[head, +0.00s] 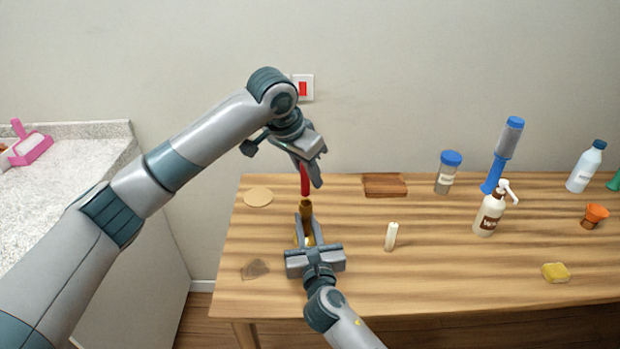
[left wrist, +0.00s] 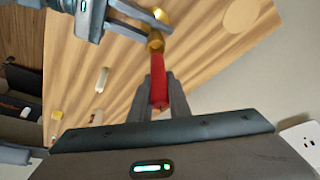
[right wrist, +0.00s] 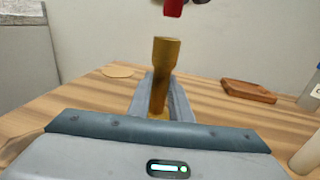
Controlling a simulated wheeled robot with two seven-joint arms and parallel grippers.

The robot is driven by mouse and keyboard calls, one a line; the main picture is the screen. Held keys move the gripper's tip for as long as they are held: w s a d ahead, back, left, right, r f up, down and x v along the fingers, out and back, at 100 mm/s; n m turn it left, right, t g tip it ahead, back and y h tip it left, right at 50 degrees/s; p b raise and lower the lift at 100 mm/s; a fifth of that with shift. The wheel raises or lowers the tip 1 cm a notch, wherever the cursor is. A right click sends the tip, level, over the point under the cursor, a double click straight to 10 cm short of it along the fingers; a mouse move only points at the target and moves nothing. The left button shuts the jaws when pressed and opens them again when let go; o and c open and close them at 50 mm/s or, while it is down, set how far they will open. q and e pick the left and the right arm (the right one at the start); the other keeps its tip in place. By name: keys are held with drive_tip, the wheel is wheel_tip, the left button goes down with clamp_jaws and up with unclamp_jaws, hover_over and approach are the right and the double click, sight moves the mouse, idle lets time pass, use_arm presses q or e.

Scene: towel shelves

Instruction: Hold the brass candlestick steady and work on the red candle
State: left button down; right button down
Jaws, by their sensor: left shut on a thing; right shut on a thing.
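The brass candlestick (head: 306,210) stands upright on the wooden table. My right gripper (head: 304,232) is shut around its stem; in the right wrist view the candlestick (right wrist: 161,75) rises between the fingers with its top bare. My left gripper (head: 312,172) is shut on the red candle (head: 305,182), pointing down over the candlestick. In the right wrist view the candle's lower end (right wrist: 173,8) is above the candlestick's top, with a gap between them. In the left wrist view the candle (left wrist: 158,68) lines up closely with the candlestick (left wrist: 155,42).
A white candle (head: 391,236) stands to the right of the candlestick. A round beige disc (head: 258,197), a wooden board (head: 384,185) and a brown flat piece (head: 255,269) lie nearby. A jar (head: 447,175), pump bottle (head: 488,217) and yellow sponge (head: 555,272) are further right.

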use_arm(q)
drive_tip(key=shift+r, duration=0.6)
drive_tip(key=shift+r, duration=2)
use_arm(e)
drive_tip(key=c, duration=1.5)
unclamp_jaws()
drive_tip(key=shift+c, duration=0.2)
drive_tip(key=s, duration=0.4)
drive_tip(key=s+d, duration=0.1)
drive_tip(key=s, duration=0.3)
drive_tip(key=s+d, duration=0.1)
drive_tip(key=s, duration=0.3)
use_arm(q)
drive_tip(key=shift+s+f, duration=0.1)
drive_tip(key=shift+s, duration=0.05)
use_arm(e)
drive_tip(key=shift+s+f, duration=0.1)
